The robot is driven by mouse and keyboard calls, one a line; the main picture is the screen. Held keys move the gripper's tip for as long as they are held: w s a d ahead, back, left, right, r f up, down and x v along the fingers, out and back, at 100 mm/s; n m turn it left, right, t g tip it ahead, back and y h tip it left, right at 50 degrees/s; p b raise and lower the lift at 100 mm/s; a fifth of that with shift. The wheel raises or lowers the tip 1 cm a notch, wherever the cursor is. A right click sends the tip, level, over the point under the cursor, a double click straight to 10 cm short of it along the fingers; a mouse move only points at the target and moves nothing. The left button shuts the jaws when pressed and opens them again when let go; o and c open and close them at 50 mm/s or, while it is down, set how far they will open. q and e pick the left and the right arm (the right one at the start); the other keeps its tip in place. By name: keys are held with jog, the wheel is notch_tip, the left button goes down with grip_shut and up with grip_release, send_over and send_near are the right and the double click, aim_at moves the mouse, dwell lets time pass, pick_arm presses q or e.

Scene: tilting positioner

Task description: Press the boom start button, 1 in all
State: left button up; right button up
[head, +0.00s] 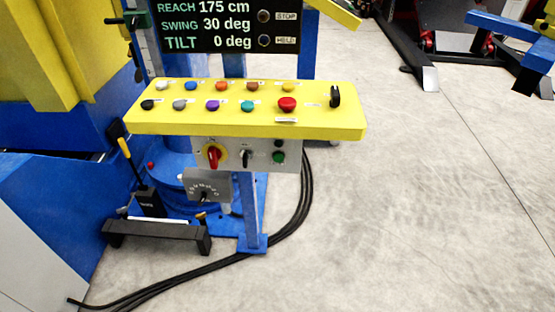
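A yellow control console (335,125) stands left of centre with two rows of coloured buttons. Its back row has white, blue, orange, brown and yellow buttons; its front row has black, grey, purple and green (247,106) ones and a larger red button (287,104). The small labels are too small to read, so I cannot tell which is the boom start button. A grey box (228,155) under the console carries a red rotary switch (214,156) on yellow, a black switch (246,158) and a green button (279,157). Neither of my grippers is in view.
A display (207,28) behind the console reads REACH 175 cm, SWING 30 deg, TILT 0 deg, with STOP and WELD lamps beside it. A black foot pedal unit (155,234) and black cables (290,228) lie on the floor.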

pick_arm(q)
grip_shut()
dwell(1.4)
